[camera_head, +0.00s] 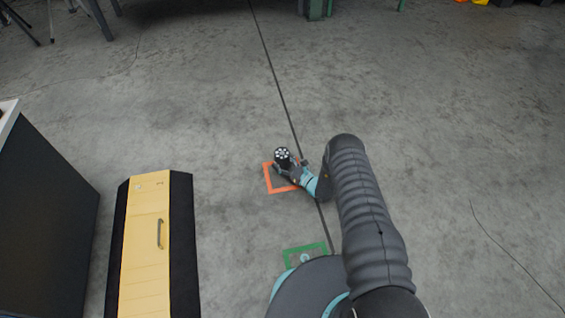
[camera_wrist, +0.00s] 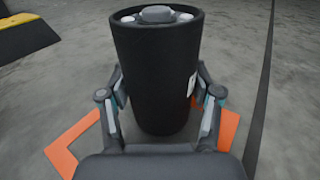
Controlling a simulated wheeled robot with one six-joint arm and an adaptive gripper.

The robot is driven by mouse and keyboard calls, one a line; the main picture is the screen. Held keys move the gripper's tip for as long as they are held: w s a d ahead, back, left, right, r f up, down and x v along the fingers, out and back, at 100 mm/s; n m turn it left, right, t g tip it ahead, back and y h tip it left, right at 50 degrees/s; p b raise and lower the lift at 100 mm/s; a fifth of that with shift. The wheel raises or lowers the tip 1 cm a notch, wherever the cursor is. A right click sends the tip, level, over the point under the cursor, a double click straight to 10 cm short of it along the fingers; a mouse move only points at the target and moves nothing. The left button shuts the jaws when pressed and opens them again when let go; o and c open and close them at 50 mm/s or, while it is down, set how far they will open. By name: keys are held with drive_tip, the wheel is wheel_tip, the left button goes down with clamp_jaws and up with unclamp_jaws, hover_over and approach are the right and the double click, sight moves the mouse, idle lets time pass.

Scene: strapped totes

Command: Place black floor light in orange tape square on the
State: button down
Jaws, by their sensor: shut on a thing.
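The black floor light (camera_wrist: 155,75) is a black cylinder with its top facing up in the wrist view. My gripper (camera_wrist: 162,105) is shut on it, one finger on each side. In the head view the floor light (camera_head: 283,157) shows its round face with white dots, at the end of my gripper (camera_head: 293,170). The orange tape square (camera_head: 268,183) lies on the floor around and below it, partly hidden by my arm. Its orange strips (camera_wrist: 72,142) show on both sides of my gripper in the wrist view. I cannot tell whether the light touches the floor.
A green tape square (camera_head: 303,249) lies nearer, partly hidden by my arm. A yellow and black tote or case (camera_head: 145,250) with a handle stands at left, beside a dark cabinet (camera_head: 45,210). A dark line crosses the floor. The concrete at right is clear.

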drive_tip(key=shift+f+b, duration=0.15)
drive_tip(key=shift+b, duration=0.2)
drive_tip(key=shift+c, duration=1.1)
unclamp_jaws()
